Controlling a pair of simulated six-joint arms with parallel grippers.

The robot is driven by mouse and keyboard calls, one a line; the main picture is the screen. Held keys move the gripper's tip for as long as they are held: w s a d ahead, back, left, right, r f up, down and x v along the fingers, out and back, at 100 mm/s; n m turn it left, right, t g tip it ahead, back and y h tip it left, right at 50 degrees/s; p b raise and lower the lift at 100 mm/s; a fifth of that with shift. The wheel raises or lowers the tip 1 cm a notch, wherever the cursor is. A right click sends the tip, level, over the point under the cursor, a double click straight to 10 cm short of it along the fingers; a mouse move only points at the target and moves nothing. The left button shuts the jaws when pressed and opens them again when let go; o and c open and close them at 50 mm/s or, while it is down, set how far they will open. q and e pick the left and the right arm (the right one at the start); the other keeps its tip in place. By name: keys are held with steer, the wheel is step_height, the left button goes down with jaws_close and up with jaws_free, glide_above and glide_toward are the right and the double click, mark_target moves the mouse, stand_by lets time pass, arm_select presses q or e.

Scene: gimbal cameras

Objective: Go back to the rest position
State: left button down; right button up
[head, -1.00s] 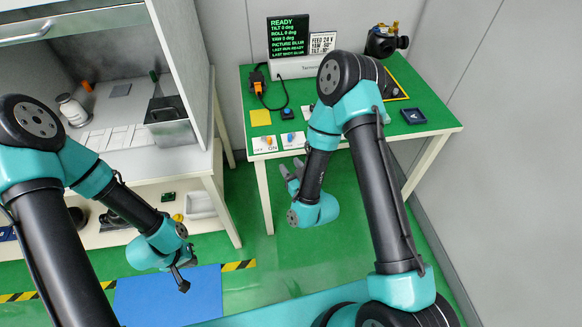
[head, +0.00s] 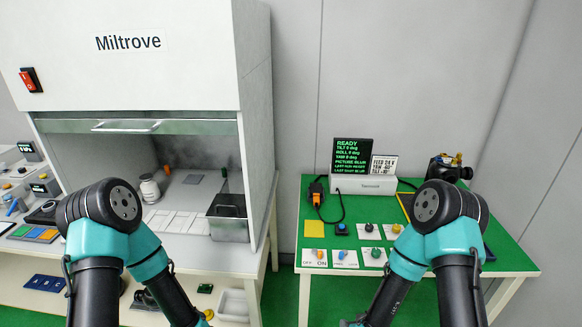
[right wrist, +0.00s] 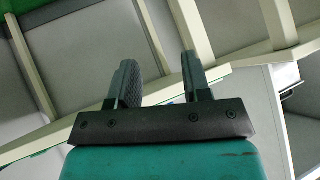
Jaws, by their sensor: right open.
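In the head view both my arms hang down in front of the furniture, and their lower ends run out of the picture. My left gripper is out of view below the bottom edge. My right gripper (right wrist: 160,82) shows in the right wrist view, with its two fingers apart and nothing between them. It points toward pale table legs and grey panels, touching nothing that I can see.
A green-topped table (head: 512,262) stands at the right with a display (head: 352,158), a camera (head: 450,168) and switch plates. A white hood labelled Miltrove (head: 180,75) stands at the left, with a steel bin (head: 228,218) inside. Grey wall lies behind.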

steer(key=s+d+f+m+g, duration=0.1)
steer(key=s+g, duration=0.3)
steer(key=s, duration=0.2)
steer(key=s+d+f+m+g, duration=0.1)
steer(key=s+d+f+g, duration=0.1)
steer(key=s+g, duration=0.2)
steer(key=shift+s+d+m, duration=0.3)
steer(key=shift+s+m, duration=0.1)
steer(key=shift+s, duration=0.65)
